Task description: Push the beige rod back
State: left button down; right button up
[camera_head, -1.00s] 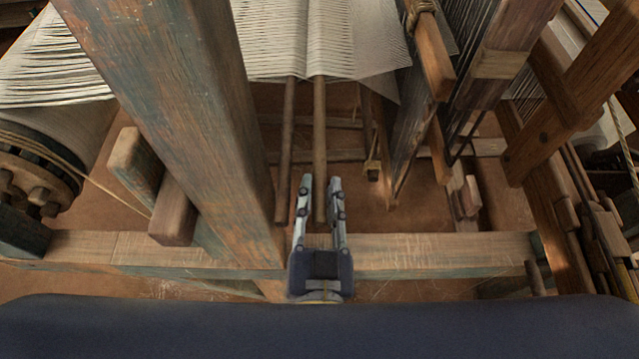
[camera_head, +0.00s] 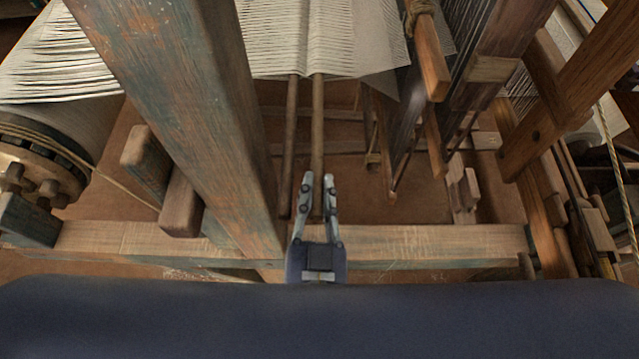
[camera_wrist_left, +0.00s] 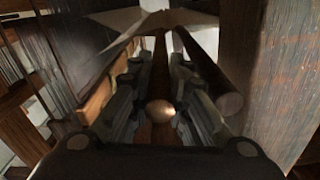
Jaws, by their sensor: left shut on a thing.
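The beige rod (camera_head: 318,130) runs out from under the white cloth towards me, in the middle of the head view. My left gripper (camera_head: 318,180) is shut on its near end, with one finger on each side. In the left wrist view, the rod's round end (camera_wrist_left: 160,111) shows between the fingers of the left gripper (camera_wrist_left: 157,85). A second, darker brown rod (camera_head: 289,150) lies parallel, just left of the beige one. It also shows in the wrist view, right of the fingers (camera_wrist_left: 215,85). My right gripper is not in view.
A thick wooden post (camera_head: 180,110) slants down on the left, near the gripper. A horizontal wooden beam (camera_head: 430,243) crosses in front. White cloth (camera_head: 320,40) hangs above the rods. Loom frames (camera_head: 490,70) stand to the right.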

pick_arm(q)
jog(key=shift+a, duration=0.2)
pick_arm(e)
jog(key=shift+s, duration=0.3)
pick_arm(q)
jog(key=c, duration=1.8)
grip_release()
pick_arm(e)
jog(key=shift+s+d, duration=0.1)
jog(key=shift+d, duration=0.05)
pick_arm(q)
jog(key=shift+s+f, duration=0.25)
jog(key=shift+s, duration=0.2)
jog(key=s, duration=0.6)
jog(key=shift+s+d+r, duration=0.15)
jog(key=shift+s+r, duration=0.05)
jog(key=shift+s, duration=0.1)
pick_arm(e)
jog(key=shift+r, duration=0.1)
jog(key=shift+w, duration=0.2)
pick_arm(q)
jog(key=shift+s, duration=0.1)
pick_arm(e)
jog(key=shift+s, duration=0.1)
